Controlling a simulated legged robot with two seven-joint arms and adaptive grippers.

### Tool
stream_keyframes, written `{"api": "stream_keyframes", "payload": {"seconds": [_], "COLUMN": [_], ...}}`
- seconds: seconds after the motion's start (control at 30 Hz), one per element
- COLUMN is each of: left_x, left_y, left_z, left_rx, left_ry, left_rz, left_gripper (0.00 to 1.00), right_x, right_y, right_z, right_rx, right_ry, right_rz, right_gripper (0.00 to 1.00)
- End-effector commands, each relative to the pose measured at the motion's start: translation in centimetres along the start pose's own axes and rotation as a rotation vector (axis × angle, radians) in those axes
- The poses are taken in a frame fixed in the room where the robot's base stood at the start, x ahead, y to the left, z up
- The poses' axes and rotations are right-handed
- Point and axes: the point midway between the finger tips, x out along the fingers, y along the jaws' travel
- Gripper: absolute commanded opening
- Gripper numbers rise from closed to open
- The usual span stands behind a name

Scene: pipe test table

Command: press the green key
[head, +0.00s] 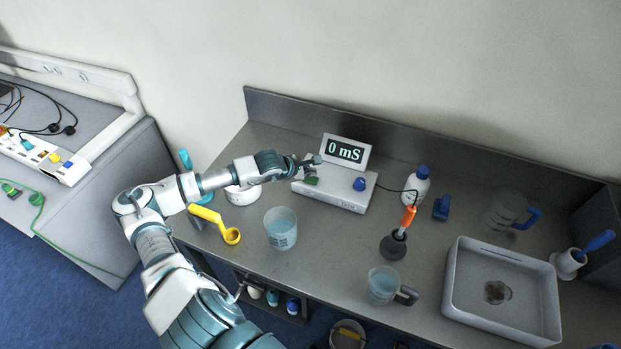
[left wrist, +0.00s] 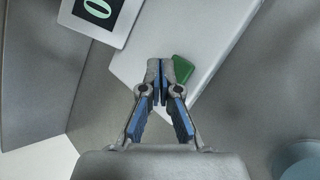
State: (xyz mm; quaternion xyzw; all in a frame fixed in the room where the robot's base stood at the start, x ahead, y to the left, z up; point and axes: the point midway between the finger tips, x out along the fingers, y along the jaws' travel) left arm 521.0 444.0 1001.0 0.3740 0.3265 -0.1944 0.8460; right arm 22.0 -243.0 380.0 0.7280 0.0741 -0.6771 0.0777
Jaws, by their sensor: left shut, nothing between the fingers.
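The green key (head: 311,181) is on the left part of the top of a white meter box (head: 340,194). A blue key (head: 360,184) is on its right part. The meter's display (head: 345,151) stands behind and reads "0 mS". My left gripper (head: 316,161) is shut and empty, just behind and above the green key. In the left wrist view its closed fingertips (left wrist: 161,62) are beside the green key (left wrist: 182,71), overlapping its left edge in the picture. I cannot tell whether they touch it. My right gripper does not show.
A white tub (head: 242,194), a yellow scoop (head: 221,226) and a beaker (head: 281,229) stand left of and before the meter. A bottle (head: 417,186), an orange-handled probe (head: 403,228), a jug (head: 384,285) and a grey basin (head: 501,327) are to the right.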

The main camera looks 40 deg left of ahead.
Motion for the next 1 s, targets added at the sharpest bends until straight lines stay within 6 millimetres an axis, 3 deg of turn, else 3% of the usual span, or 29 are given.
{"api": "stream_keyframes", "payload": {"seconds": [0.23,0.67,1.0], "left_x": [-0.6,-3.4,-3.5], "left_y": [0.4,2.5,2.5], "left_z": [0.5,2.5,2.5], "left_rx": [0.0,-0.001,-0.001], "left_ry": [-0.001,-0.001,0.0], "left_rz": [0.002,0.001,0.0], "left_gripper": [0.0,0.0,0.0], "right_x": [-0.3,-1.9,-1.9], "right_y": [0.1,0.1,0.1], "right_z": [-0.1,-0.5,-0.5], "right_rx": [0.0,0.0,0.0], "right_ry": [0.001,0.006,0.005], "right_rz": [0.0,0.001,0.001], "right_gripper": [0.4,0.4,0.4]}}
